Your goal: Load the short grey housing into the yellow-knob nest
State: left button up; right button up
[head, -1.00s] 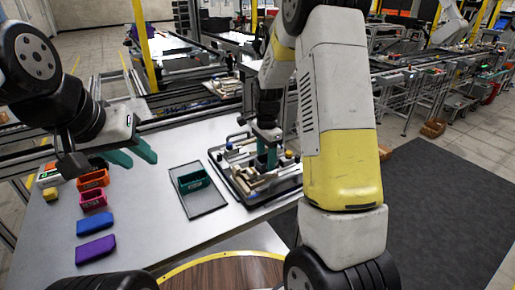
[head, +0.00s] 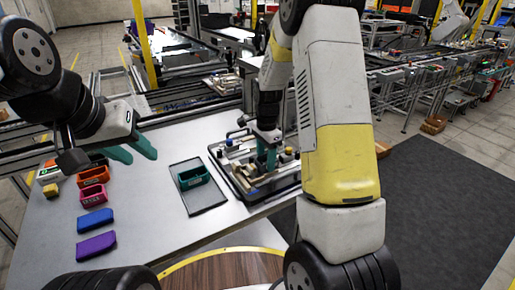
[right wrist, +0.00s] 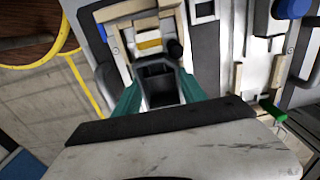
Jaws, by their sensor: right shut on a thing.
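A dark grey housing (right wrist: 158,82), open at the top, is between the teal fingers of my right gripper (right wrist: 155,95). My right gripper also shows in the head view (head: 267,160), low over the black pallet (head: 226,178). In the right wrist view the housing is beside a tan nest (right wrist: 118,28) with a yellow part (right wrist: 149,44) and a black knob (right wrist: 175,48). I cannot tell whether the housing is seated; its underside is hidden. My left gripper (head: 132,151) has its teal fingers apart and empty, above the table's left side.
A green housing (head: 193,178) lies on a grey tray (head: 205,199) left of the pallet. Orange (head: 93,177), pink (head: 93,196), blue (head: 95,221) and purple (head: 96,246) pieces line the table's left. The pallet carries a blue knob (head: 229,142).

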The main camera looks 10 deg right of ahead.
jog(key=o, duration=1.5)
notch_tip(320, 180, up, 8)
jog(key=shift+f, duration=0.15)
